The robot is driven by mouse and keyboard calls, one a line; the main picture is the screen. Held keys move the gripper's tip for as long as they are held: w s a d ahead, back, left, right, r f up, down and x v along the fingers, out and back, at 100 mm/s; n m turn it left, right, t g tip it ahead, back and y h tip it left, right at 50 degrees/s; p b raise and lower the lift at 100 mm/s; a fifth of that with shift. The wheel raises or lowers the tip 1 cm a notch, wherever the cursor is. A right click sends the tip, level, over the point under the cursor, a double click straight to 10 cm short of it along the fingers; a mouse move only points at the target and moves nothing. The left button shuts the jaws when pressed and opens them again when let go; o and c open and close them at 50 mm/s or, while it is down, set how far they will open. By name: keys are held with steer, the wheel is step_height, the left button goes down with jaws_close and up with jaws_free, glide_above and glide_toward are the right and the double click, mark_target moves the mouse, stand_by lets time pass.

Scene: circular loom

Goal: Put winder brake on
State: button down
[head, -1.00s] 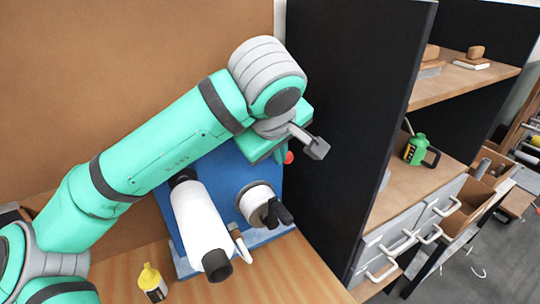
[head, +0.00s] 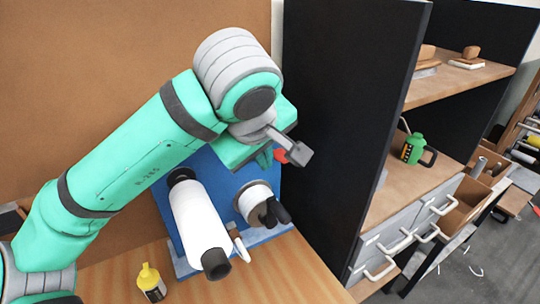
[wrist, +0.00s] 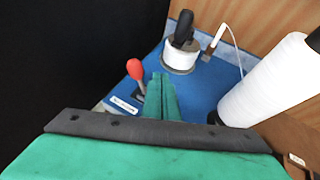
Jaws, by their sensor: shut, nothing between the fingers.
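A lever with a red knob (wrist: 135,69) stands on the blue winder base (wrist: 207,83) in the wrist view, beside a small white label. I take it to be the winder brake. In the head view the red knob (head: 281,155) shows just right of my gripper (head: 265,158), partly hidden by it. In the wrist view my gripper (wrist: 160,82) has its green fingers together and empty. The fingertips are just right of the lever; I cannot tell whether they touch it.
A large white yarn cone (head: 200,225) and a smaller white spool (head: 254,202) with a black handle are mounted on the blue base. A white-tipped arm (head: 238,245) is beside the spool. A yellow bottle (head: 151,284) stands on the bench. A black panel (head: 345,120) rises at right.

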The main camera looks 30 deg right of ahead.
steer(key=d+v, duration=0.1)
steer(key=v, duration=0.8)
steer(key=shift+s+r, duration=0.15)
steer(key=shift+s, duration=0.3)
steer(key=shift+d, duration=0.15)
